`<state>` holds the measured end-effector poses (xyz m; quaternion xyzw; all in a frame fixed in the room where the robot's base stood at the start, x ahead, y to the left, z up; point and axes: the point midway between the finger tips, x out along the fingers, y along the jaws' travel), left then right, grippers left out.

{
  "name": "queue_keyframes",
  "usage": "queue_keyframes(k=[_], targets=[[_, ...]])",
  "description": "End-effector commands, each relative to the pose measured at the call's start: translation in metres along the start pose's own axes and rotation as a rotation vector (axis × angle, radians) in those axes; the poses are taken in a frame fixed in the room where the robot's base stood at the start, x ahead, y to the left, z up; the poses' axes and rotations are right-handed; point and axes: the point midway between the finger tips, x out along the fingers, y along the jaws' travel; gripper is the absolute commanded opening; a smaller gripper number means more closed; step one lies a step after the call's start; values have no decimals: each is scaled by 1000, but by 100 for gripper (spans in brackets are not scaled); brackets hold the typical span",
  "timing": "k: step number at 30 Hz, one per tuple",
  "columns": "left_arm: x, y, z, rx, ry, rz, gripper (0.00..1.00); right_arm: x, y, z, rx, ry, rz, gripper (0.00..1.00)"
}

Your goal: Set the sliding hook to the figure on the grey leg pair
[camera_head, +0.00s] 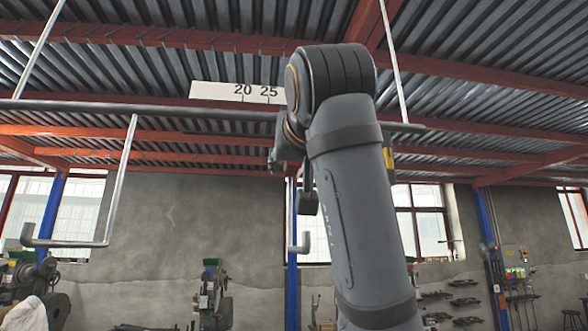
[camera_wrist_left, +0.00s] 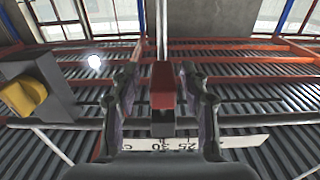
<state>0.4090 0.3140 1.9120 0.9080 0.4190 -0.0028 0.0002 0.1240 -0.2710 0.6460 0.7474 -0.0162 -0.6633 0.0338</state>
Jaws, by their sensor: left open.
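A long grey rail (camera_head: 70,106) hangs overhead, with a white scale plate (camera_head: 215,91) above it reading 20 and 25. Its lettering also shows in the left wrist view (camera_wrist_left: 240,141). A red slider block (camera_wrist_left: 162,85) with a thin rod is on the rail in that view; my left gripper (camera_wrist_left: 160,72) is open with one finger on each side of it. In the head view, my left gripper (camera_head: 284,155) is beneath the rail and its wrist hides the slider. A pale hook end (camera_head: 299,246) hangs below. No grey leg pair or its figure can be made out.
A bent rod (camera_head: 121,180) hangs from the rail at left. A yellow part (camera_head: 389,158) shows right of my arm; in the wrist view a grey housing (camera_wrist_left: 55,80) holds a yellow piece. Machines (camera_head: 212,295) stand along the back wall.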

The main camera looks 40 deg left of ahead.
Motion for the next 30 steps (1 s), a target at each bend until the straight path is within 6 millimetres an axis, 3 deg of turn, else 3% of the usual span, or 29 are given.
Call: queue_keyframes(k=[2,7,12,19,24,30], targets=[[0,0,0,-1,1,1,43,0,5,8,-3,-12,6,64],[0,0,0,-1,1,0,19,-2,13,30,-9,-45,16,64],[0,0,0,0,-1,0,0,-1,14,28,-9,-42,16,64],[1,0,1,1,-2,-1,0,0,4,9,-3,-12,5,64],[1,-3,3,0,-2,-1,0,7,-4,13,1,-17,-4,64],[1,-2,1,2,-3,0,0,5,2,15,-2,-20,2,64]])
